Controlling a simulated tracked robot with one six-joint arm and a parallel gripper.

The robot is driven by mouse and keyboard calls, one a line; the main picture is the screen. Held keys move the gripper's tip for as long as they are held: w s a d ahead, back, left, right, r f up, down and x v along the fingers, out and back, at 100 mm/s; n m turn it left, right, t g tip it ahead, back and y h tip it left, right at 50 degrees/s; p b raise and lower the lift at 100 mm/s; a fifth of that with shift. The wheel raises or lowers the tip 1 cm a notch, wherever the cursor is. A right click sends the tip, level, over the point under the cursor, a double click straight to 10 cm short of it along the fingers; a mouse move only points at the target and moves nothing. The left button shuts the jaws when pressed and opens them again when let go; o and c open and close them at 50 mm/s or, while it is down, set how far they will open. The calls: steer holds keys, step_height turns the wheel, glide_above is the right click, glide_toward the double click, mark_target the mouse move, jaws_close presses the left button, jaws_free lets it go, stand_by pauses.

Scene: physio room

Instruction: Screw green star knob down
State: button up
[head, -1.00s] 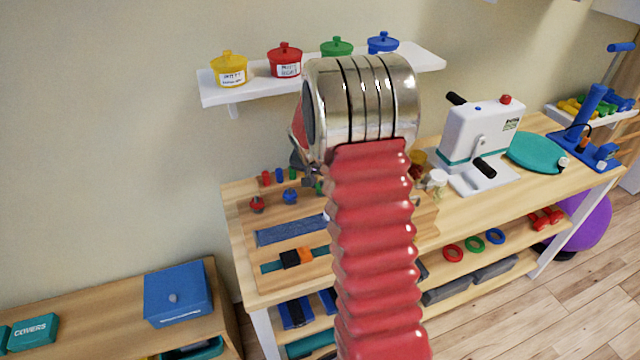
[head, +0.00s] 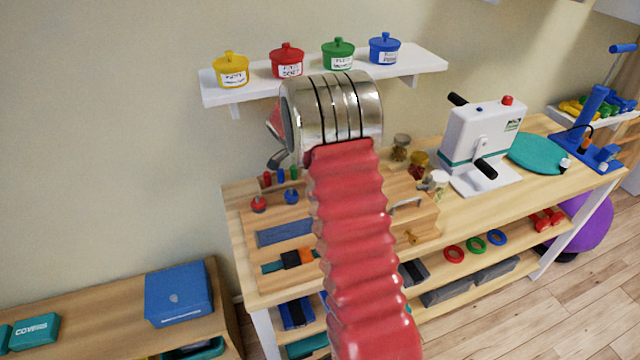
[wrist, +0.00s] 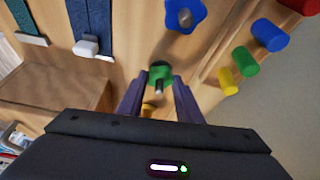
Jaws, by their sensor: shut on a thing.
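The green star knob (wrist: 160,70) shows in the wrist view above a wooden board, between the two purple fingers of my gripper (wrist: 158,83). The gripper is shut on it. A short pale metal end shows at the knob's near side; whether it sits in a thread I cannot tell. A blue star knob (wrist: 185,16) is beyond it in the wrist view and also shows in the head view (head: 291,196). A yellow part (wrist: 148,109) is partly hidden by my gripper. In the head view my arm hides the green knob and most of the gripper.
Coloured pegs, including blue (wrist: 269,34), green (wrist: 244,61) and yellow (wrist: 228,82), stand beside the knobs. A red knob (head: 258,204) is left of the blue one. Jars (head: 418,165) and a white crank machine (head: 478,140) stand right of my arm. A wall shelf (head: 325,80) holds lidded pots.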

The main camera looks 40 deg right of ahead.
steer(key=shift+w+r+m+g, duration=0.2)
steer(key=shift+w+m+g, duration=0.15)
steer(key=shift+m, duration=0.75)
steer(key=o, duration=1.1)
steer(key=shift+s+f, duration=0.1)
steer(key=shift+s, duration=0.05)
steer(key=shift+c, duration=0.2)
